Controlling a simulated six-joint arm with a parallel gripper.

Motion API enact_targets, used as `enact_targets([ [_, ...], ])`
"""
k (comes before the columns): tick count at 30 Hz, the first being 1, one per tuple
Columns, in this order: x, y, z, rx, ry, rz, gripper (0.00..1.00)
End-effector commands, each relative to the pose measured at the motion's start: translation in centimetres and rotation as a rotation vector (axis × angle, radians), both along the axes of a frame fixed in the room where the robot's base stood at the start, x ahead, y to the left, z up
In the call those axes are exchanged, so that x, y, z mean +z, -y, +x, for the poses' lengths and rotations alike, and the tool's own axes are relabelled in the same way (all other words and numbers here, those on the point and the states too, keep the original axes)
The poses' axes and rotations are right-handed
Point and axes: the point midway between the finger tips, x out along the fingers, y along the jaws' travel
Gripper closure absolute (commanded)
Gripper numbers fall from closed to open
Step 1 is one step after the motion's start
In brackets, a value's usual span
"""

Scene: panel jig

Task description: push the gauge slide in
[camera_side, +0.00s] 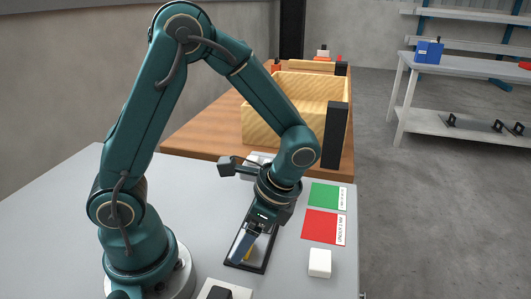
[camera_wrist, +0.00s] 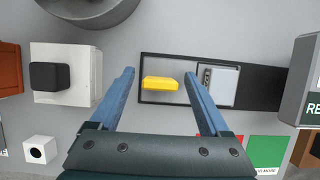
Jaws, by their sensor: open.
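The gauge is a dark rectangular frame (camera_wrist: 262,88) lying flat on the grey table. A yellow block (camera_wrist: 160,83) sits in its left part in the wrist view, and a pale grey plate (camera_wrist: 222,86) lies right of it. I cannot tell which piece is the slide. My gripper (camera_wrist: 159,75) is open, its two blue fingers on either side of the yellow block with gaps at both sides; contact is not seen.
A white box with a black button (camera_wrist: 50,76) and a small white cube (camera_wrist: 40,150) stand left in the wrist view. Red (camera_side: 323,227) and green (camera_side: 328,195) cards lie beside the frame. A wooden crate (camera_side: 270,125) stands behind on the wooden bench.

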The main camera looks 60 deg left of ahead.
Motion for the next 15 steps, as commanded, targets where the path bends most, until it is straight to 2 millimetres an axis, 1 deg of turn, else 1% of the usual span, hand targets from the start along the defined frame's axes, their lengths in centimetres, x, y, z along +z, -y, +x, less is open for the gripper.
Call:
enact_targets([
  [6,-0.05,-0.02,-0.01,0.000,0.001,-0.001,0.20],
  [8,-0.04,-0.02,0.00,0.000,0.001,-0.001,0.43],
  [9,-0.03,-0.01,0.01,0.000,0.001,-0.001,0.58],
  [11,-0.03,-0.01,0.01,0.000,0.001,-0.001,0.81],
  [12,-0.03,-0.01,0.01,0.000,0.001,-0.001,0.96],
  [13,-0.02,-0.01,0.01,0.000,0.001,-0.001,1.00],
  [15,-0.02,-0.01,0.01,0.000,0.001,-0.001,1.00],
])
